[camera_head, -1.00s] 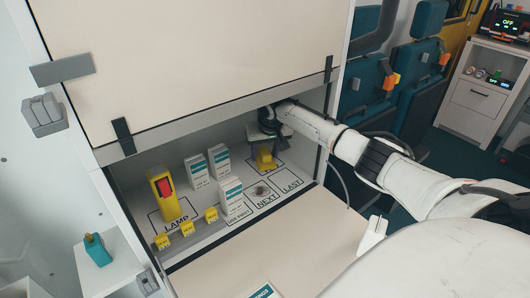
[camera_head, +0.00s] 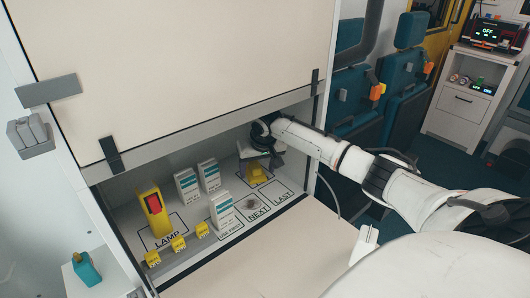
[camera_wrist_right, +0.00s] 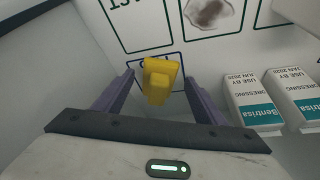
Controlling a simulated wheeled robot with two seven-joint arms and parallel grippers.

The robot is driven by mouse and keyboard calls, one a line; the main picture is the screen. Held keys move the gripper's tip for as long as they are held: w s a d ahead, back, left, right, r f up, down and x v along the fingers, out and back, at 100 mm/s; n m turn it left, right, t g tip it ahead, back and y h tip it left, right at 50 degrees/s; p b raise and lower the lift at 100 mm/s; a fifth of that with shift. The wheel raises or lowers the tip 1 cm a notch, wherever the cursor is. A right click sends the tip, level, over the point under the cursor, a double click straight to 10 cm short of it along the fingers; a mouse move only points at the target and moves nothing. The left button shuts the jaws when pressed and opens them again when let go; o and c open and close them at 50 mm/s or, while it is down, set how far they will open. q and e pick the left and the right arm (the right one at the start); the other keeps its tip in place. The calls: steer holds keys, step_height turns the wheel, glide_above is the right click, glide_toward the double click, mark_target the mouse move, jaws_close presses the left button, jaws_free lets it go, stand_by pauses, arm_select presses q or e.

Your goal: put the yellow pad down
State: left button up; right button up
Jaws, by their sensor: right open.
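The yellow pad (camera_head: 257,173) is a small yellow block at the back right of the shelf, on or just above an outlined box. In the right wrist view the yellow pad (camera_wrist_right: 160,80) is between the fingers of my right gripper (camera_wrist_right: 159,88), which are open with a gap on each side of it. It covers most of that box's label. In the head view my right gripper (camera_head: 268,146) reaches in from the right, over the pad, with its fingertips mostly hidden. My left gripper is not in view.
White dressing boxes (camera_head: 222,210) stand left of the pad. The NEXT box (camera_head: 258,211) holds a dark smudge and the LAST box looks bare. A yellow lamp (camera_head: 154,213) stands at left, with yellow tags (camera_head: 179,243) along the front edge. The raised flap (camera_head: 190,70) hangs above.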

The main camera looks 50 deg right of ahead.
steer(key=s+a, duration=0.1)
steer(key=s, duration=0.1)
steer(key=s+a, duration=0.2)
steer(key=s, duration=0.1)
steer(key=s+a, duration=0.1)
steer(key=s, duration=0.2)
steer(key=shift+a, duration=0.25)
steer(key=shift+w, duration=0.15)
